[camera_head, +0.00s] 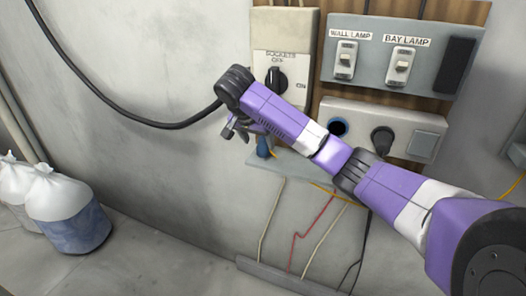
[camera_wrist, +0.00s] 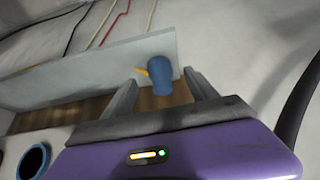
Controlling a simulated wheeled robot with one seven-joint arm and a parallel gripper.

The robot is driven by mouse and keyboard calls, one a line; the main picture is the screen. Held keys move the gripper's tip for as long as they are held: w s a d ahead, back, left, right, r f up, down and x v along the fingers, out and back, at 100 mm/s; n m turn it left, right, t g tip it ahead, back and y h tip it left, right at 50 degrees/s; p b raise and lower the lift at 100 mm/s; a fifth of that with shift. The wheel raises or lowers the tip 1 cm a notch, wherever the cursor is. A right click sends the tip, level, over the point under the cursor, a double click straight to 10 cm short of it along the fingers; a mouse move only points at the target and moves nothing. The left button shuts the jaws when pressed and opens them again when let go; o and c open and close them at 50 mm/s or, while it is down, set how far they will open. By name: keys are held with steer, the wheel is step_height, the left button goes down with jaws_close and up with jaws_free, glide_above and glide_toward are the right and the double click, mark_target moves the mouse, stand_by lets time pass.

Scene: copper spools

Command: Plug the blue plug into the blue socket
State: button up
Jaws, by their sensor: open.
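The blue plug (camera_head: 263,147) shows just under my wrist in the head view, at the left end of a narrow grey shelf. In the wrist view the blue plug (camera_wrist: 157,77) lies between the two finger ends, with a yellow piece at its left side. My gripper (camera_wrist: 160,90) is open, its fingers apart on either side of the plug; I cannot tell whether either touches it. The blue socket (camera_head: 337,127) is a blue-rimmed round hole in the left of the grey outlet panel. It also shows at the lower left of the wrist view (camera_wrist: 34,160).
A black plug (camera_head: 382,138) fills the outlet to the right of the blue socket. Above are a rotary switch box (camera_head: 281,84) and a two-lamp switch panel (camera_head: 392,58). The grey shelf (camera_head: 287,165) is below; a black cable (camera_head: 128,113) hangs at left. Bags (camera_head: 66,208) stand on the floor.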

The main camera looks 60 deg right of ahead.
mark_target(262, 142)
steer(key=shift+d+f, duration=0.1)
steer(key=shift+d, duration=0.15)
steer(key=x, duration=0.1)
steer(key=p+x, duration=0.1)
steer(key=x, duration=0.1)
steer(key=shift+s+d, duration=0.1)
steer(key=shift+d, duration=0.3)
steer(key=shift+d+f, duration=0.25)
steer(key=shift+f, duration=0.35)
steer(key=c, duration=1.4)
steer(key=shift+o, duration=0.2)
steer(key=shift+a+r, duration=0.1)
steer(key=shift+r, duration=0.1)
